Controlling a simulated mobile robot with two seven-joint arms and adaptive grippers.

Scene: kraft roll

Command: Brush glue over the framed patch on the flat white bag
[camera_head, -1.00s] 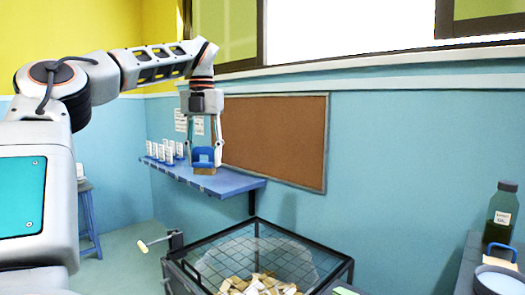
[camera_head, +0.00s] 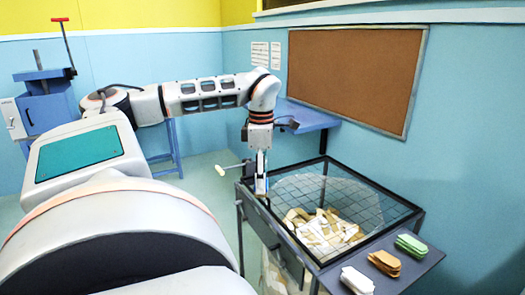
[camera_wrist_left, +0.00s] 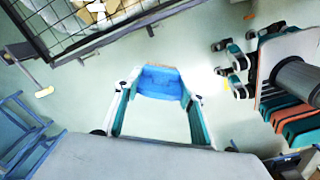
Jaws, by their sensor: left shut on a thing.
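My left gripper (camera_head: 261,178) hangs pointing down by the left corner of a mesh-topped bin. In the left wrist view, its two fingers are shut on a wide blue piece (camera_wrist_left: 160,82), which looks like the brush's handle. In the head view, the fingers are seen nearly edge-on, and the blue piece is hard to make out. I cannot pick out a flat white bag with a framed patch in either view. No glue pot shows now. My right gripper is not in view.
The black-framed mesh bin (camera_head: 376,198) holds tan and white scraps. A crank handle (camera_head: 222,170) sticks out at its left. Stacked white (camera_head: 357,280), brown (camera_head: 384,262) and green (camera_head: 411,245) pieces lie on a dark shelf at right. A blue wall shelf (camera_head: 312,117) is behind my arm.

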